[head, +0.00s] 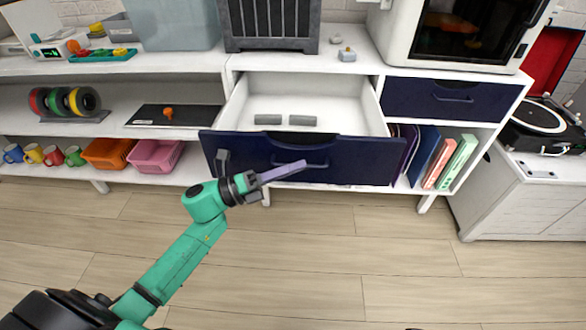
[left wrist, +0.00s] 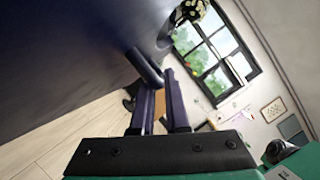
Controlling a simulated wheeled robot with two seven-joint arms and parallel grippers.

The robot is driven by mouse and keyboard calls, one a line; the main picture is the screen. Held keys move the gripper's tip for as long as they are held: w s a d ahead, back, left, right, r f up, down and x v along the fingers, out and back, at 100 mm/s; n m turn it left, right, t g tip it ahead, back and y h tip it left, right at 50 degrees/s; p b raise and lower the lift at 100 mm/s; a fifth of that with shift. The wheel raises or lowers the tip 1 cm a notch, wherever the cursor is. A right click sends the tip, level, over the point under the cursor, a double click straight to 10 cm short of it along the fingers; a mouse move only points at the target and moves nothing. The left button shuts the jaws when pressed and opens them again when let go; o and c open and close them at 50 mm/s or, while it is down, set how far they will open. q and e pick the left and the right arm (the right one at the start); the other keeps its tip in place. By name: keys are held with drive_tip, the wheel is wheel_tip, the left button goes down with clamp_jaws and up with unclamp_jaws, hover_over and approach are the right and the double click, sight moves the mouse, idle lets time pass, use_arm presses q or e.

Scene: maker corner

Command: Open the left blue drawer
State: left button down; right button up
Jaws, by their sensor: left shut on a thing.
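The left blue drawer (head: 355,150) is pulled far out of the white cabinet in the head view, and its white inside shows. Two grey blocks (head: 302,120) lie in it. My left gripper (head: 300,166) is at the dark bar handle (head: 318,165) on the drawer front, shut on it. In the left wrist view the purple fingers (left wrist: 166,95) reach the handle (left wrist: 146,66), close to the dark blue drawer front (left wrist: 70,55). The exact contact is partly hidden. My right gripper is not in view.
The right blue drawer (head: 440,100) is closed. Folders (head: 440,160) stand on the shelf below it. A pink bin (head: 155,155) and an orange bin (head: 108,153) stand on the low shelf at left. The wooden floor (head: 330,260) before the cabinet is clear.

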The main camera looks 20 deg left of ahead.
use_arm(q)
drive_tip(key=shift+s, duration=0.15)
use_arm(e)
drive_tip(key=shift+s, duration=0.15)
use_arm(q)
drive_tip(key=c, duration=0.9)
unclamp_jaws()
drive_tip(key=shift+a, duration=0.1)
drive_tip(key=v, duration=1.4)
drive_tip(key=shift+s+a, duration=0.1)
drive_tip(key=shift+s, duration=0.1)
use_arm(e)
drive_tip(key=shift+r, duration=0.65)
